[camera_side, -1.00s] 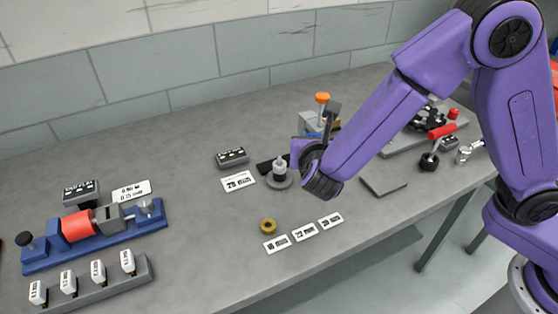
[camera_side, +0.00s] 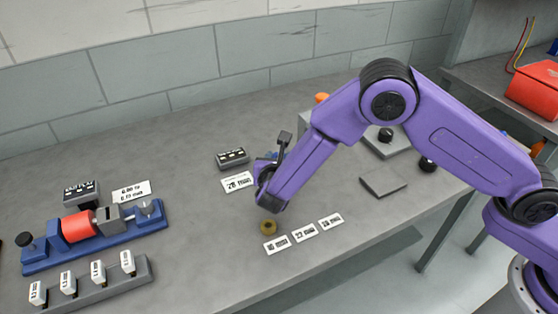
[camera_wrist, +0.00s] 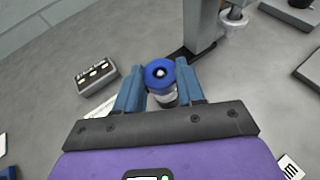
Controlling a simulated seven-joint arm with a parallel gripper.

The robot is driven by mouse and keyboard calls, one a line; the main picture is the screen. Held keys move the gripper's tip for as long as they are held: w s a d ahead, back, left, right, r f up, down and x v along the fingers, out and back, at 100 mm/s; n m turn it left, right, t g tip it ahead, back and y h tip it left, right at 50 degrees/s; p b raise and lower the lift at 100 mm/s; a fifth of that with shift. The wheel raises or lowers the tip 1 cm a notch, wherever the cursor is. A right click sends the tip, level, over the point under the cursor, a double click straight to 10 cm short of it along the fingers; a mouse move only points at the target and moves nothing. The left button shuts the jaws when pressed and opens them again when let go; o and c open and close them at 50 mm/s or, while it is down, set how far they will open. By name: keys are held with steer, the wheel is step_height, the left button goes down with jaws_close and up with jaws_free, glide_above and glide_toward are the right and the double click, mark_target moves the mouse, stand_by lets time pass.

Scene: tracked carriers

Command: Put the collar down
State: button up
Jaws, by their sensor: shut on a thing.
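My gripper (camera_wrist: 160,84) is shut on a blue ring-shaped collar (camera_wrist: 153,69), which sits between its two blue fingers in the wrist view. A pale spot shows in the middle of the ring. A whitish, silvery round body (camera_wrist: 167,99) shows just below it; I cannot tell whether the ring is around it or apart from it. In the side view my gripper hides the held piece, low over the bench. A brass ring (camera_side: 268,227) lies on the bench just in front of my gripper.
Three size cards (camera_side: 304,232) lie near the bench's front edge, beside the brass ring. A dark display box (camera_side: 233,158) and a larger card (camera_side: 237,183) are behind and left. A grey upright (camera_wrist: 198,25) stands close beyond the fingers. A blue fixture (camera_side: 95,235) is far left.

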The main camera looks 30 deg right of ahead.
steer(key=shift+f, duration=0.45)
steer(key=o, duration=1.1)
steer(key=shift+c, duration=0.2)
steer(key=v, duration=1.7)
steer(key=shift+a, duration=0.45)
steer(key=shift+d, duration=0.1)
